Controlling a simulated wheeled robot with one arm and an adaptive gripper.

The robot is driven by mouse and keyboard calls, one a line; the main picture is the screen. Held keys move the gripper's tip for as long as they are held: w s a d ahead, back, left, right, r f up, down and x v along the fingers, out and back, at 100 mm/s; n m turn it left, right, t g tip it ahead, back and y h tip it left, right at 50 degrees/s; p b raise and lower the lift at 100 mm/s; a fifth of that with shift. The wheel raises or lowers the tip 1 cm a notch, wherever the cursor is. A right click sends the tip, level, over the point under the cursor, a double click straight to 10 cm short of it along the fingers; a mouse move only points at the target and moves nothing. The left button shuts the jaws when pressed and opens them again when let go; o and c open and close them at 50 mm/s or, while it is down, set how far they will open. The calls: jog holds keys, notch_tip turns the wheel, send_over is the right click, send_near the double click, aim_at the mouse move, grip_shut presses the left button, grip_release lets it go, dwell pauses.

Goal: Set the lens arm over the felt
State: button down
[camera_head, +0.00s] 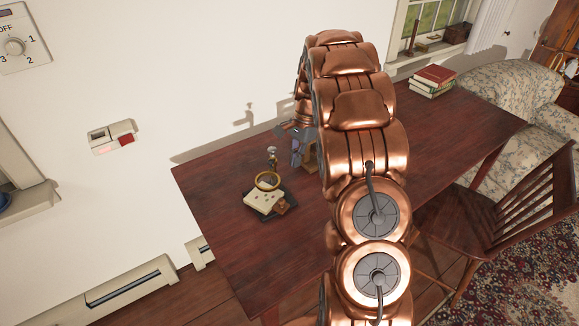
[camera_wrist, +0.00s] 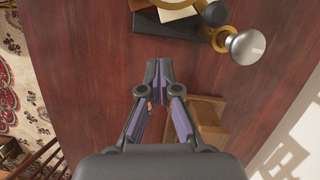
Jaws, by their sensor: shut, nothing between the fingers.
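The lens arm shows as a brass ring (camera_head: 268,180) above the pale top of a small dark stand (camera_head: 291,213) on the table. A silver knob (camera_head: 272,151) stands behind the ring. In the wrist view, the silver knob (camera_wrist: 245,46) is at the upper right, beside brass parts (camera_wrist: 222,40), and the dark stand (camera_wrist: 168,31) is at the top edge, partly cut off. I cannot tell which surface is the felt. My gripper (camera_wrist: 158,68) is shut and empty, apart from the stand. In the head view my gripper (camera_head: 297,148) is right of the knob.
The dark red table (camera_wrist: 90,60) has free room around the stand. A small wooden object (camera_wrist: 207,112) stands close beside my fingers. Books (camera_head: 433,80) lie at the table's far right. A wooden chair (camera_head: 500,215) is at the right side, and the wall (camera_head: 150,60) is behind.

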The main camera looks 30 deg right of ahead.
jog(key=b+v, duration=0.1)
jog(key=v, duration=0.7)
jog(key=shift+s+r, duration=0.15)
